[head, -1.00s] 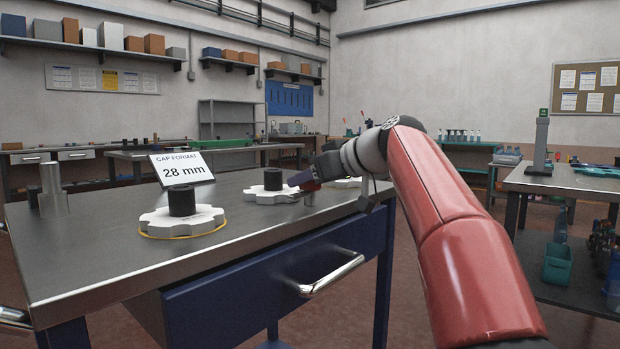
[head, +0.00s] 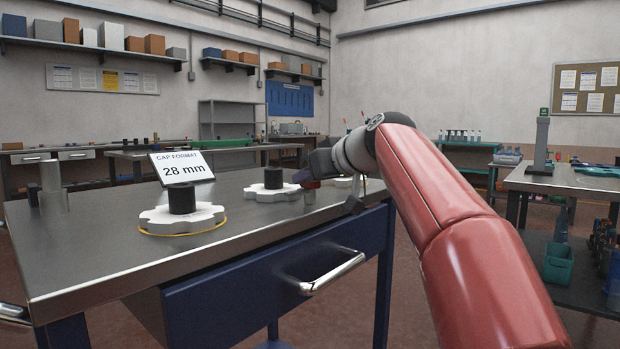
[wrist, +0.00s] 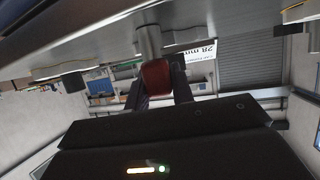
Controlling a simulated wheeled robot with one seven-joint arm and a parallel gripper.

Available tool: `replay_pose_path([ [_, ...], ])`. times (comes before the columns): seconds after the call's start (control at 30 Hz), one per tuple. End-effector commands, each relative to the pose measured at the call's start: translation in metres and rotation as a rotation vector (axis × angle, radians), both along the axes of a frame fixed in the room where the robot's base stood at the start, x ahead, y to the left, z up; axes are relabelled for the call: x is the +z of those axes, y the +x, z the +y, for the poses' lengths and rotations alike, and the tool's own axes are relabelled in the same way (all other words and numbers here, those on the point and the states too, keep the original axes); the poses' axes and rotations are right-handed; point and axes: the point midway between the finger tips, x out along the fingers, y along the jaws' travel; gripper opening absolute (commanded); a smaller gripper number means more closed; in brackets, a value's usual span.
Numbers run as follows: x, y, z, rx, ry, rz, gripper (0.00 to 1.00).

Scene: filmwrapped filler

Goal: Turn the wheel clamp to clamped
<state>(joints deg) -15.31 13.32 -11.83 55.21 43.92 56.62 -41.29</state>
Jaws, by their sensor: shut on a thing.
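My gripper (wrist: 158,82) is closed around a red block-like piece (wrist: 155,75), probably the clamp's handle, at the end of a grey metal post (wrist: 149,40). The wrist view looks upside down, so the post runs up to the bench top there. In the head view my gripper (head: 312,176) is at the bench's right part, over a short metal post (head: 310,196). The red piece is mostly hidden by the fingers there. A white lobed wheel (head: 262,193) with a black hub sits just left of the gripper. I cannot read any clamped marking.
Another white lobed wheel (head: 160,219) on a yellow ring sits nearer on the steel bench (head: 110,262). A third wheel (head: 343,182) is partly behind my gripper. A "28 mm" sign (head: 182,168) and a metal cylinder (head: 52,190) stand at left. A drawer handle (head: 332,274) juts out in front.

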Motion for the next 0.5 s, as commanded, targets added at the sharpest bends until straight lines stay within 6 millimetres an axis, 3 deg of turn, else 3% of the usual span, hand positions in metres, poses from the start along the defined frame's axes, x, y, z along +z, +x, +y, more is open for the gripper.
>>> replay_pose_path([
  [0.5,0.0014,-0.0016,0.0046,-0.468,-0.002,-0.004,0.01],
])
